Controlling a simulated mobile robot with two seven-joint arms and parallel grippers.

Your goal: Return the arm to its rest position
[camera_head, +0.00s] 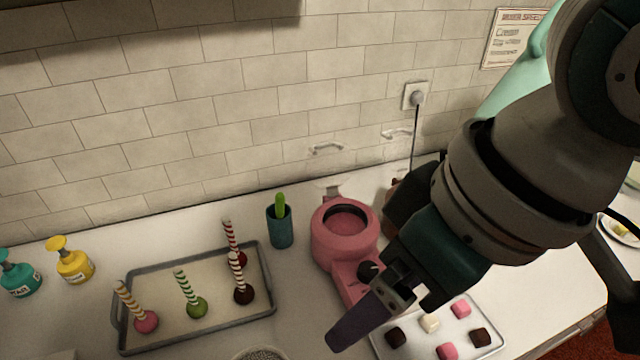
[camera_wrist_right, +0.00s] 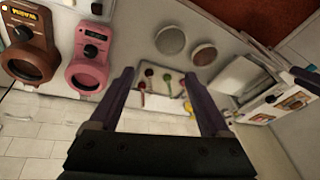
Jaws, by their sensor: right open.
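My right arm (camera_head: 520,165) comes in from the upper right in the head view and reaches over the white counter. Its gripper (camera_head: 375,310) hangs in front of the pink melting pot (camera_head: 345,235), with the dark fingers pointing down and left. I cannot tell from the head view how high above the counter it is. In the right wrist view the two fingers of the gripper (camera_wrist_right: 157,80) stand wide apart with nothing between them touching. The tray of cake pops shows between them, farther off. My left gripper is out of view.
A grey-rimmed tray (camera_head: 190,343) holds several cake pops with striped sticks. A teal cup (camera_head: 280,228) stands behind it. A tray (camera_head: 410,340) of small pink, white and dark pieces lies beneath the right gripper. A brown pot (camera_wrist_right: 28,48) is beside the pink one.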

